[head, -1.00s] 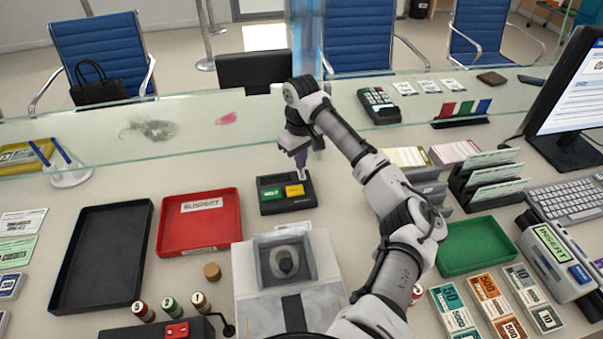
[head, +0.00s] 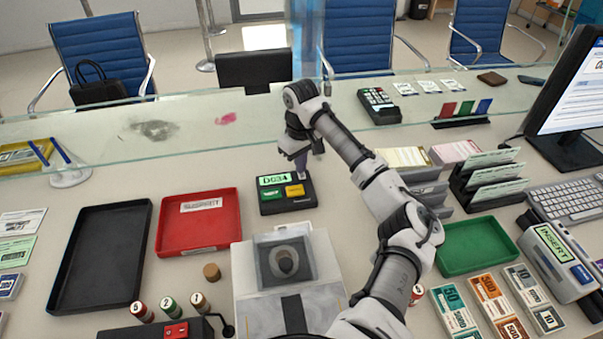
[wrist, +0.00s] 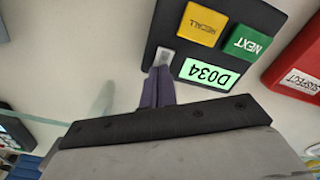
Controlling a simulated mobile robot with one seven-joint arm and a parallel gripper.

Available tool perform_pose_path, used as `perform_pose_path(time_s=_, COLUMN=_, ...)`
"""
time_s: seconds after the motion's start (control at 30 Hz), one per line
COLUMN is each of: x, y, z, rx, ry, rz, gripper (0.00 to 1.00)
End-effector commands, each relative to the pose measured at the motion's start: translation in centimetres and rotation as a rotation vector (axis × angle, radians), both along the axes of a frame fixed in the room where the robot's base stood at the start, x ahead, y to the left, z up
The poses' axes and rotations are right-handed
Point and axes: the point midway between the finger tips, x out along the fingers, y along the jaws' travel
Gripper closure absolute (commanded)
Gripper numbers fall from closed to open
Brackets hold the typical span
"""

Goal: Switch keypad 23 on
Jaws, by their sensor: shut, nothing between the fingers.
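A black keypad (head: 288,205) stands on the counter, with a green NEXT button (wrist: 247,42), a yellow RECALL button (wrist: 202,23) and a lit green display (wrist: 210,73) reading D034. No number 23 is readable on it. My gripper (head: 301,174) is shut and empty, pointing down at the keypad's far right corner. In the wrist view, its purple fingers (wrist: 159,78) reach a small light-grey part (wrist: 163,57) at that corner, beside the display. The fingertips are at or very close to this part; contact is hard to tell.
A red SUSPECT tray (head: 205,225) and a black tray (head: 98,258) lie to the left. A glass screen (head: 190,130) runs behind the keypad. A card terminal (head: 378,105) stands beyond it. A green tray (head: 475,247) and paper racks (head: 425,185) are to the right.

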Motion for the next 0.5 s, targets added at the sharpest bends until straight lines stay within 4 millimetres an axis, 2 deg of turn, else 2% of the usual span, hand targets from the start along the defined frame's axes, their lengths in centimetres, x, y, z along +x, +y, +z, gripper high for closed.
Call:
perform_pose_path(time_s=0.17, x=0.0, y=0.0, z=0.6, rx=-0.001, ry=0.001, rz=0.0, gripper=1.0)
perform_pose_path(time_s=0.5, x=0.0, y=0.0, z=3.4, rx=0.001, ry=0.002, rz=0.001, gripper=1.0)
